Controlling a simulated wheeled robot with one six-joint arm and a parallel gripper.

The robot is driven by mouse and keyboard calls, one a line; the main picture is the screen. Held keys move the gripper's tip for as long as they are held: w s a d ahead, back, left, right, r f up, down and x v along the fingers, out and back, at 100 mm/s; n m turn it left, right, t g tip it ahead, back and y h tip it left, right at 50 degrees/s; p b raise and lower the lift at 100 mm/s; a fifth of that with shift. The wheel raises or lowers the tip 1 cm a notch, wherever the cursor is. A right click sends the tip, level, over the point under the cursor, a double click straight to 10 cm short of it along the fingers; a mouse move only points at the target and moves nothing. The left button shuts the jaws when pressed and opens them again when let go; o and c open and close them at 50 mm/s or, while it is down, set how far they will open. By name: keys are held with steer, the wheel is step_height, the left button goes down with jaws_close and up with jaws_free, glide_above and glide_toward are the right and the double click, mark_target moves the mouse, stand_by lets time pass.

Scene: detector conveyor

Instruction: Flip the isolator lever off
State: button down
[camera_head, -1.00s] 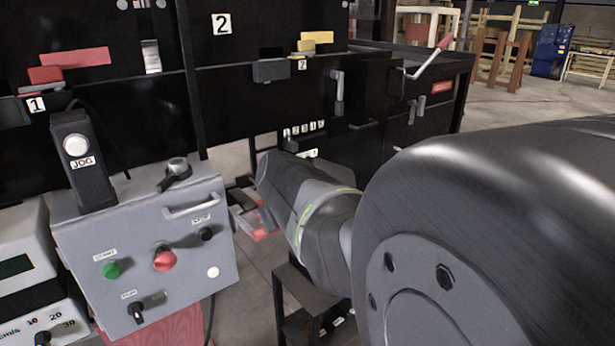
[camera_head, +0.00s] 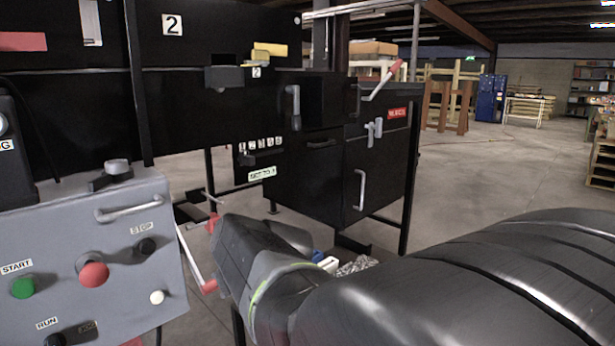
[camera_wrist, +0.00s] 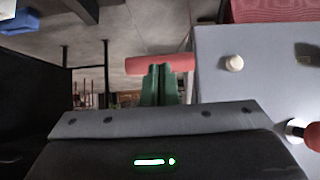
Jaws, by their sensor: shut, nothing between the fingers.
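A lever with a pale rod and a red grip (camera_head: 209,286) sticks out at the right side of the grey control box in the head view. In the wrist view a red grip (camera_wrist: 142,65) lies across, just beyond my fingertips. I take it to be the isolator lever, but no label confirms it. My gripper (camera_wrist: 158,68) has green fingers, shut together and empty. Their tips overlap the grip's lower edge in the wrist view; whether they touch it I cannot tell. In the head view my wrist hides the fingers.
The grey control box (camera_head: 75,235) has a green start button (camera_head: 22,287), a red stop knob (camera_head: 93,272) and a handle. Another red-gripped lever (camera_head: 385,80) sits on the black cabinet (camera_head: 300,180). Open floor (camera_head: 490,180) lies right.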

steer(key=shift+w+a+f+b, duration=0.25)
steer(key=shift+f+b, duration=0.15)
steer(key=shift+f, duration=0.25)
steer(key=shift+w+a+f+b, duration=0.2)
steer(key=shift+f+b, duration=0.2)
steer(key=shift+f, duration=0.2)
